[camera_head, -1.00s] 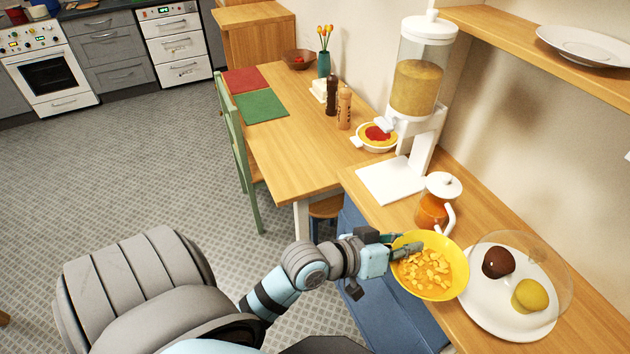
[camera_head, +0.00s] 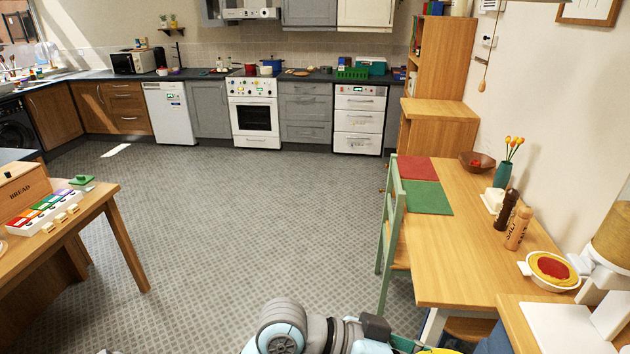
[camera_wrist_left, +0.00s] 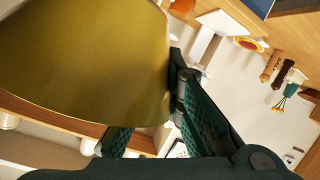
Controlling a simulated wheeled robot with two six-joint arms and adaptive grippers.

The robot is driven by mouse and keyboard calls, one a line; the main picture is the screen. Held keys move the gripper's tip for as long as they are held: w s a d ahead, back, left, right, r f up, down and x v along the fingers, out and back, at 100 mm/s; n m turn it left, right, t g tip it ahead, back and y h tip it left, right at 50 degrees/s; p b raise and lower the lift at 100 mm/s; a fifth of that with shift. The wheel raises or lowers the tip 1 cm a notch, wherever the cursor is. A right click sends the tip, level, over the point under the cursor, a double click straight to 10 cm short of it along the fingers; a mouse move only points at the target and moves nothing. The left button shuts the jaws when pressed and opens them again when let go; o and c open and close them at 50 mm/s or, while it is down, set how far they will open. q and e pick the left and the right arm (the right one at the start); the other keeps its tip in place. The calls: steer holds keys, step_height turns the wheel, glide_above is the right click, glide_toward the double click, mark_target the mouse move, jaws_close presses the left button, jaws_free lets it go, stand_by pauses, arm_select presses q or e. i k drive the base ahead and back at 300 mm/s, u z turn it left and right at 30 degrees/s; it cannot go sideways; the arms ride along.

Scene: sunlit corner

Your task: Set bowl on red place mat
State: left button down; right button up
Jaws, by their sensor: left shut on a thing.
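My left gripper (camera_wrist_left: 150,115) is shut on the rim of the yellow bowl (camera_wrist_left: 85,60), which fills the upper left of the left wrist view. In the head view only a sliver of the bowl (camera_head: 438,351) shows at the bottom edge, beside my left gripper (camera_head: 408,345). The bowl's contents are hidden now. The red place mat (camera_head: 416,168) lies flat and bare at the far left end of the wooden table (camera_head: 455,255), well away from the bowl. My right gripper is not in view.
A green mat (camera_head: 427,198) adjoins the red one. A wooden bowl (camera_head: 477,161), tulip vase (camera_head: 503,173), butter dish (camera_head: 493,200), two mills (camera_head: 518,228) and a pie dish (camera_head: 552,270) line the table's right side. A green chair (camera_head: 392,235) stands at its left. Open floor lies left.

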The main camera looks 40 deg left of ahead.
mark_target(416, 169)
steer(key=u, duration=1.35)
steer(key=i, duration=4.3)
steer(key=z, duration=3.35)
